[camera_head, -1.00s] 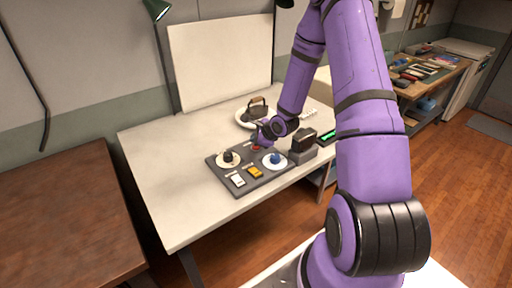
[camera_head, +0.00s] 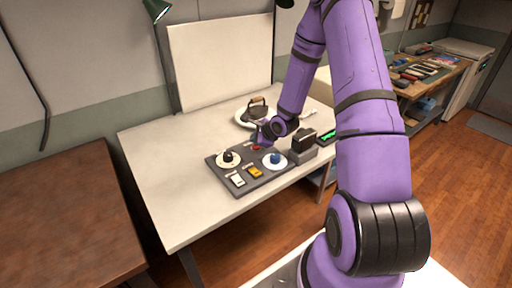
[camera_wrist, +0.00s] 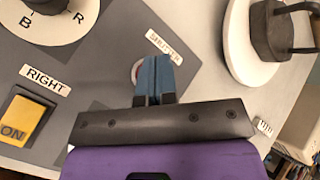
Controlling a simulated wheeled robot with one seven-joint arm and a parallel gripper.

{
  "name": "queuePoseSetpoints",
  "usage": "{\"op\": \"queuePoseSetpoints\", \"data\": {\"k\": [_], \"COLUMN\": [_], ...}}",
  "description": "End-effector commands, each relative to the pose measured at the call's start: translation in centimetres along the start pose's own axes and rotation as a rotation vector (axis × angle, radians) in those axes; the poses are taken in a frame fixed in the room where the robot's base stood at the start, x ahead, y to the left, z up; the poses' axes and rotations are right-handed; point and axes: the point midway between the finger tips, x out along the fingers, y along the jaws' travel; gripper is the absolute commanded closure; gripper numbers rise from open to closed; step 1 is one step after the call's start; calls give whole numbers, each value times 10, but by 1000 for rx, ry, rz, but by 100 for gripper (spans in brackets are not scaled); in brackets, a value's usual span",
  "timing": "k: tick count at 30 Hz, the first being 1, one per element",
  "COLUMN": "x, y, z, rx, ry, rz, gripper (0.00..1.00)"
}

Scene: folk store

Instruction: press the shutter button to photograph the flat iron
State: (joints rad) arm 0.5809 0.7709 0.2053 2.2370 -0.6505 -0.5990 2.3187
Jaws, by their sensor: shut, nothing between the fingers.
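The flat iron (camera_head: 258,109), dark with a brown handle, sits on a round white stand (camera_head: 241,117) at the back of the pale table. The wrist view shows part of it (camera_wrist: 268,35) at upper right. The red shutter button (camera_head: 256,147) is at the back of the grey control panel (camera_head: 215,165). In the wrist view its pale and red rim (camera_wrist: 136,71) shows beside the SHUTTER label (camera_wrist: 165,44). My gripper (camera_wrist: 160,72) is shut and empty, its blue fingertips over the button and hiding most of it. I cannot tell whether they touch it.
The panel also bears a black knob (camera_head: 228,156), a blue knob (camera_head: 275,159), a white switch (camera_head: 237,180) and a yellow switch (camera_head: 255,172). A dark box-shaped device (camera_head: 303,142) stands at its right. A white backdrop (camera_head: 220,62) stands behind. The table's left part is clear.

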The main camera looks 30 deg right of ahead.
Motion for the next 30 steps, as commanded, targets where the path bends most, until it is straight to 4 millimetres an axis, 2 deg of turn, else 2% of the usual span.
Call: {"op": "queuePoseSetpoints", "data": {"k": [30], "x": [7], "y": [5], "z": [-5], "rx": [1], "ry": [0], "rz": [0], "gripper": [100]}}
